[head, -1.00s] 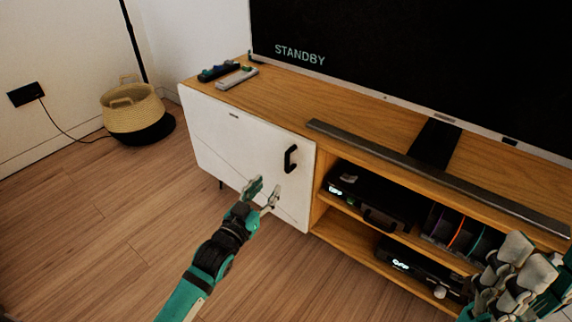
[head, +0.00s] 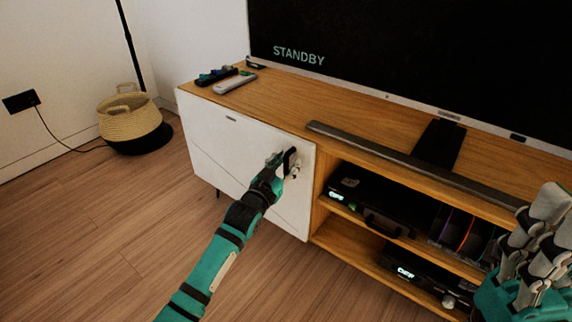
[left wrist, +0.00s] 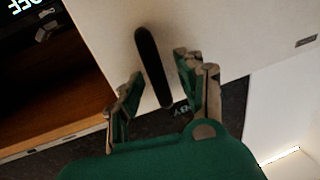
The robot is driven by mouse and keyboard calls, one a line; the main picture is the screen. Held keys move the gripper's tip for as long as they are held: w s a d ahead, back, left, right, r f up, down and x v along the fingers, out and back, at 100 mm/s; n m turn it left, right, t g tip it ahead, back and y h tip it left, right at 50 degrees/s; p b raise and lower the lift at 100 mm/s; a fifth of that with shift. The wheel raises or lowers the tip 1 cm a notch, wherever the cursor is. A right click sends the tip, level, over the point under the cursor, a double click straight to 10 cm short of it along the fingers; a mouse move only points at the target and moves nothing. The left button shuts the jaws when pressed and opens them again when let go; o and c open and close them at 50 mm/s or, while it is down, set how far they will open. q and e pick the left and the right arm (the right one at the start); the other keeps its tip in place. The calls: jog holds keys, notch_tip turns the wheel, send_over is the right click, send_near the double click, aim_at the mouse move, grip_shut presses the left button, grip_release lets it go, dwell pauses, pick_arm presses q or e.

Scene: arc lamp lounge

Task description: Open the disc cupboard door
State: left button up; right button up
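The disc cupboard door (head: 235,150) is the white front panel at the left of the wooden media cabinet, and it looks closed. Its black handle (head: 290,153) is near the door's right edge. My left gripper (head: 284,166) is at the handle and hides its lower part. In the left wrist view, the handle (left wrist: 153,67) stands between the two fingers of my left gripper (left wrist: 160,75). A gap shows on both sides, so the gripper is open around it. My right gripper (head: 537,235) is raised at the right edge, away from the door; its finger opening is unclear.
Open shelves (head: 340,238) beside the door hold black devices and upright discs. A soundbar (head: 420,172), remotes (head: 235,82) and a large screen (head: 420,60) are on the cabinet top. A basket (head: 130,115) stands at the left. The floor before the door is clear.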

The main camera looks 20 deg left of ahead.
pick_arm(q)
grip_shut()
jog(key=shift+s, duration=0.1)
dwell(0.3)
